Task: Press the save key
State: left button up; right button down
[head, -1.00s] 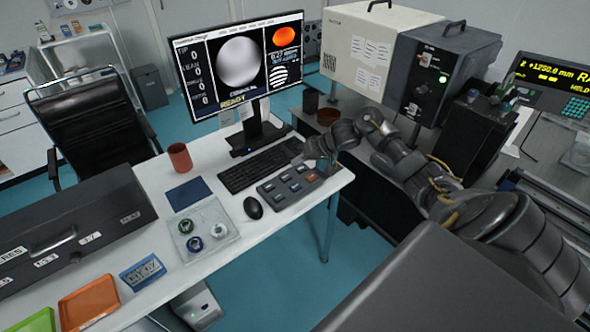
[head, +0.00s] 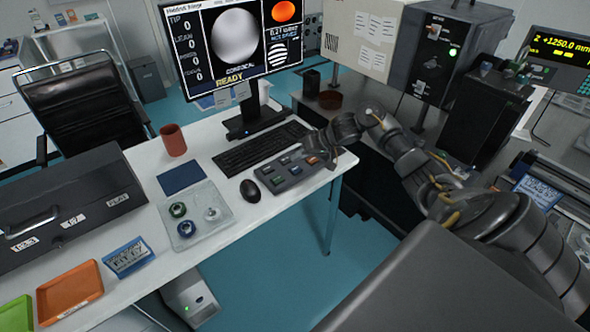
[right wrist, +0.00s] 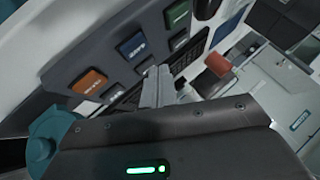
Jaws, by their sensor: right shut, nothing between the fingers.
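The key pad (head: 279,186) is a dark grey box with two rows of coloured keys, at the right end of the white desk. In the right wrist view it (right wrist: 62,62) shows an orange key (right wrist: 88,81), a blue key (right wrist: 132,46), a green key (right wrist: 178,13) and smaller grey keys. The labels are too blurred to read surely, so I cannot tell which is save. My right gripper (head: 318,150) is at the pad's right end, near the orange key. Its fingers (right wrist: 156,86) are shut and empty; contact with a key cannot be told. My left gripper is not in view.
A black keyboard (head: 258,149) and monitor (head: 238,45) stand behind the pad, and a mouse (head: 250,190) to its left. A clear tray (head: 205,232) with small round parts and a red-brown cup (head: 173,140) are further left. A dark bench with instruments stands right.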

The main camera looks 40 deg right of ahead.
aim_at(291, 168)
notch_tip(291, 168, down, 2)
jog(key=shift+f, duration=0.35)
dwell(2.0)
jog(key=shift+f, duration=0.5)
dwell(0.9)
jog(key=shift+s+r+p, duration=0.1)
jog(key=shift+r+p, duration=0.75)
jog(key=shift+p, duration=0.5)
